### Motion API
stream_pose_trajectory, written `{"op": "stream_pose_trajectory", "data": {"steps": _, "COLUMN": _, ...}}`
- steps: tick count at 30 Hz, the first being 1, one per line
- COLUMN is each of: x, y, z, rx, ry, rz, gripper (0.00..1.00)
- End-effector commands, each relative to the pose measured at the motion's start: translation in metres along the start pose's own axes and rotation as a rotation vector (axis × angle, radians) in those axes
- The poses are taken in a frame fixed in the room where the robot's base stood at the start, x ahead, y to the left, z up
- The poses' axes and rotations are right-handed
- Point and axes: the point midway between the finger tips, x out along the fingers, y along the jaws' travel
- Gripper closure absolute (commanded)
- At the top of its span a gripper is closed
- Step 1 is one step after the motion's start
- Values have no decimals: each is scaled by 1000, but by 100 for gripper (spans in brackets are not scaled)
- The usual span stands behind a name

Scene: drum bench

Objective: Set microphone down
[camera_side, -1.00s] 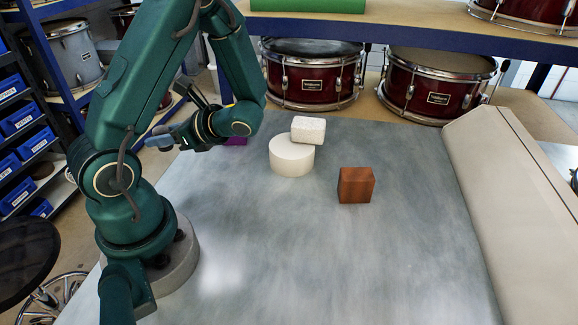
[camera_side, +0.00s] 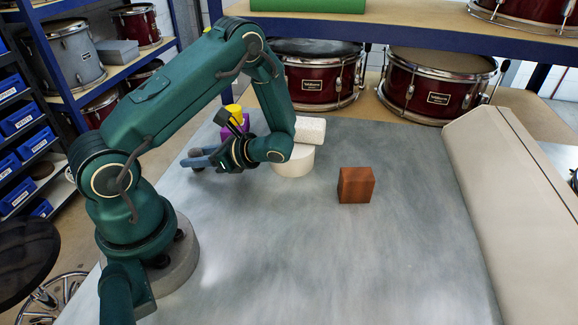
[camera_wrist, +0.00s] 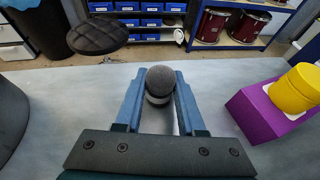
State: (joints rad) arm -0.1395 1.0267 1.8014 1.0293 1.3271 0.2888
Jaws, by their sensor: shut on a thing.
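The microphone (camera_wrist: 160,82) shows in the wrist view as a dark grey round mesh head with a lighter band below it. It sits between the two blue fingers of my gripper (camera_wrist: 158,90), which is shut on it. In the side view my gripper (camera_side: 195,160) is low over the left part of the grey bench top (camera_side: 270,250), left of the white cylinder. The microphone cannot be made out there. Whether it touches the bench is unclear.
A purple block (camera_wrist: 262,110) with a yellow cylinder (camera_wrist: 295,88) on it stands close beside my gripper. A white cylinder (camera_side: 293,165) carries a speckled white block (camera_side: 310,130). A reddish-brown block (camera_side: 356,185) stands to their right. The front bench is clear.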

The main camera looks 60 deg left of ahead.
Motion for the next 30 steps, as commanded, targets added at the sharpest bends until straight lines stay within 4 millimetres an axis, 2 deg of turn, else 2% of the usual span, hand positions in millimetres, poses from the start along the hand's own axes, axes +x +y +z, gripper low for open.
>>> {"op": "stream_pose_trajectory", "data": {"steps": 8, "x": 1, "y": 0, "z": -2, "rx": 1, "ry": 0, "rz": 0, "gripper": 100}}
{"op": "stream_pose_trajectory", "data": {"steps": 9, "x": 1, "y": 0, "z": -2, "rx": 0, "ry": 0, "rz": 0, "gripper": 54}}
{"op": "stream_pose_trajectory", "data": {"steps": 11, "x": 1, "y": 0, "z": -2, "rx": 0, "ry": 0, "rz": 0, "gripper": 32}}
{"op": "stream_pose_trajectory", "data": {"steps": 23, "x": 0, "y": 0, "z": 1, "rx": -1, "ry": 1, "rz": -1, "gripper": 32}}
{"op": "stream_pose_trajectory", "data": {"steps": 26, "x": -13, "y": -1, "z": 0, "rx": -4, "ry": 1, "rz": -6, "gripper": 32}}
{"op": "stream_pose_trajectory", "data": {"steps": 30, "x": -41, "y": -2, "z": 0, "rx": -4, "ry": 3, "rz": -9, "gripper": 32}}
